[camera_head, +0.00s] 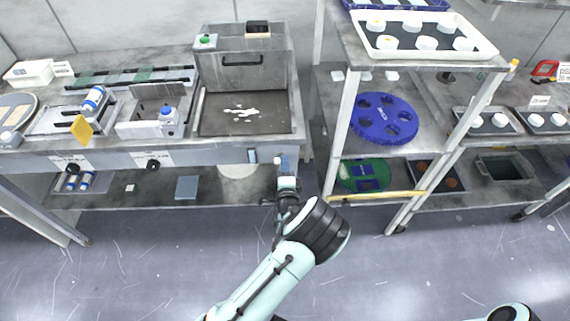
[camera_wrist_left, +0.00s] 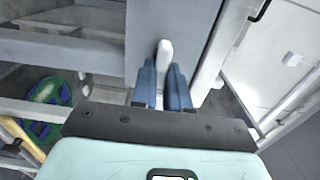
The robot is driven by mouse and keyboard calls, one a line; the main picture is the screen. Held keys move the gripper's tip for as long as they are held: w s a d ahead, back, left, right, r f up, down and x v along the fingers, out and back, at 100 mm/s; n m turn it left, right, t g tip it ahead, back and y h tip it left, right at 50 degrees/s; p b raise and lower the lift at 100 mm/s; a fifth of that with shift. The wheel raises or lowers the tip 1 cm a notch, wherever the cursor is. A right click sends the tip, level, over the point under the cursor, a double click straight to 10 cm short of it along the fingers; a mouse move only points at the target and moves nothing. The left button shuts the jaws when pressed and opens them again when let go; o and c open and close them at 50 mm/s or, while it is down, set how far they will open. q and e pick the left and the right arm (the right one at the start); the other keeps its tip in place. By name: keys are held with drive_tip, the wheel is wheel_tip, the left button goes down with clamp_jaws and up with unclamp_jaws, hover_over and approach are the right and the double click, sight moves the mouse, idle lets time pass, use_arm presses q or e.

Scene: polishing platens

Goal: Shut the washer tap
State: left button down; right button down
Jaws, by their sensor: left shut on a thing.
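The washer tap (camera_wrist_left: 164,58) shows in the left wrist view as a narrow white lever standing out from a grey-blue panel. My left gripper (camera_head: 284,164) is at the right end of the washer bench's front edge. In the left wrist view its two blue fingers (camera_wrist_left: 162,84) stand on either side of the lever and are shut on it. In the head view the gripper covers the tap. The washer basin (camera_head: 245,112), a grey sink with a white patch on its floor, lies behind the gripper. My right gripper is not in view.
A metal rack with a blue perforated disc (camera_head: 384,119) and a white tray (camera_head: 424,47) stands close to the right of my left gripper. Bottles and a yellow card (camera_head: 81,129) are on the bench at left. The floor in front is clear.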

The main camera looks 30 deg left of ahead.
use_arm(q)
drive_tip(key=shift+w+a+r, duration=0.1)
drive_tip(key=shift+r, duration=0.15)
drive_tip(key=c, duration=1.1)
unclamp_jaws()
drive_tip(key=shift+f, duration=0.15)
drive_tip(key=b+v, duration=0.1)
drive_tip(key=v, duration=1.2)
